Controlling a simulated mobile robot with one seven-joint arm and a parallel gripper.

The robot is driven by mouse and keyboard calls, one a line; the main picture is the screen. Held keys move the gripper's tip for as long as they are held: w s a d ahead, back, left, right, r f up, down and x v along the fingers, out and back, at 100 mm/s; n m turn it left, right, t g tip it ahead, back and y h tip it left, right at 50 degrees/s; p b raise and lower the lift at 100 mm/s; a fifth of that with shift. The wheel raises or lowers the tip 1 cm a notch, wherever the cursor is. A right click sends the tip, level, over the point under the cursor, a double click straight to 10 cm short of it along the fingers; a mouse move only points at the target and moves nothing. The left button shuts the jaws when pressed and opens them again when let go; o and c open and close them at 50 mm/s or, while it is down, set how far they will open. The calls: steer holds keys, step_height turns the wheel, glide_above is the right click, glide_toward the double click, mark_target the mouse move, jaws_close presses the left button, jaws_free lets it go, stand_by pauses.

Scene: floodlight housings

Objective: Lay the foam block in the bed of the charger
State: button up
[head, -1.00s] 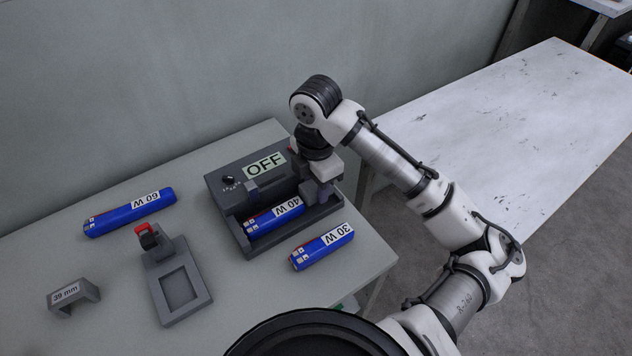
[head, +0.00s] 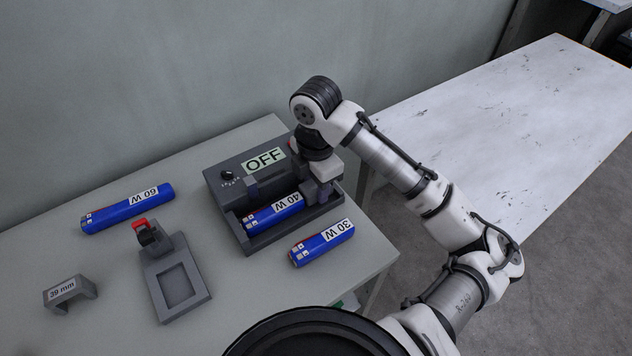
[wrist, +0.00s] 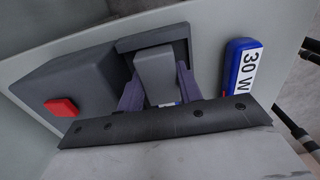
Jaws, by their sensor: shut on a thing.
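The charger (head: 228,181) is a dark grey box with an OFF label and a knob, its open bed facing the front. A blue 40 W pack (head: 272,213) lies in the bed. My gripper (head: 318,190) is over the right end of the bed. In the wrist view, my gripper (wrist: 160,80) has its two purple-grey fingers on either side of a plain grey block, apparently the foam block (wrist: 155,68), and is shut on it. The block is over the charger bed, whose dark wall (wrist: 152,38) shows behind it. Whether it touches the bed floor is hidden.
A blue 30 W pack (head: 322,243) lies just in front of the charger; a 60 W pack (head: 128,208) lies to the left. A grey fixture (head: 176,285) with a red-topped part and a 39 mm gauge (head: 70,291) stand at front left. A white table (head: 520,130) is at right.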

steer(key=shift+f, duration=0.45)
stand_by(0.3)
steer(key=o, duration=1)
steer(key=shift+o, duration=0.2)
step_height(320, 180, up, 14)
steer(key=shift+f, duration=0.1)
